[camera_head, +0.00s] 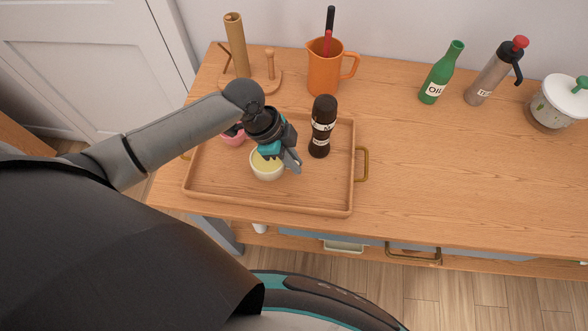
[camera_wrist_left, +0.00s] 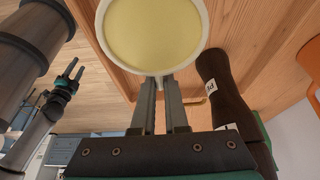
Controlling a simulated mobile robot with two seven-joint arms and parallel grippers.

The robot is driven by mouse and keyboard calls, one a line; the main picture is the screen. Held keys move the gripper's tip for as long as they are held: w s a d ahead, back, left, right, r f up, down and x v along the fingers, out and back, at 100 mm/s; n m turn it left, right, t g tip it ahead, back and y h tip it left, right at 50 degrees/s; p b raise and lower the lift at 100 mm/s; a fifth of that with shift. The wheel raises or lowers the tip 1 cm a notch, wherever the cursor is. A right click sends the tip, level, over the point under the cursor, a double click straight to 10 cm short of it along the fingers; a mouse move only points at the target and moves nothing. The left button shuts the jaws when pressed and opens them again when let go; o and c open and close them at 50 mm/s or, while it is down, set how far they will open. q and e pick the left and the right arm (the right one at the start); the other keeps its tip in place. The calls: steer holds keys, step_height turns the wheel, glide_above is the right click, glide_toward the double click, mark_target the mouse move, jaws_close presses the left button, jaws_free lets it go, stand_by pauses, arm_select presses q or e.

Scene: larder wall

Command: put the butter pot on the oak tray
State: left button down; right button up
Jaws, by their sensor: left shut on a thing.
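The butter pot (camera_head: 267,168) is a small cream bowl with a pale yellow top. It is at the oak tray (camera_head: 240,201), over its middle; I cannot tell whether it touches the tray floor. My left gripper (camera_head: 283,160) is shut on the pot's rim from above. In the left wrist view the pot (camera_wrist_left: 154,35) is upright at the fingertips (camera_wrist_left: 162,82), its yellow top facing the camera. My right gripper (camera_wrist_left: 74,75) shows at the left of the left wrist view, its fingers apart and empty.
A dark mill (camera_head: 322,127) stands in the tray, right of the pot. A pink thing (camera_head: 233,136) is partly hidden behind my left arm. An orange jug (camera_head: 324,70) stands behind the tray.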

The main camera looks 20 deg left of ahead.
mark_target(301, 179)
arm_select(q)
steer(key=shift+f+b, duration=0.3)
steer(key=shift+f, duration=2.05)
steer(key=shift+f, duration=0.2)
steer(key=c, duration=0.9)
jaws_free()
steer(key=shift+c, duration=0.2)
steer(key=shift+a+r, duration=0.15)
steer(key=shift+r, duration=0.4)
steer(key=p+v, duration=0.1)
steer(key=v, duration=1)
steer(key=shift+s+r, duration=0.1)
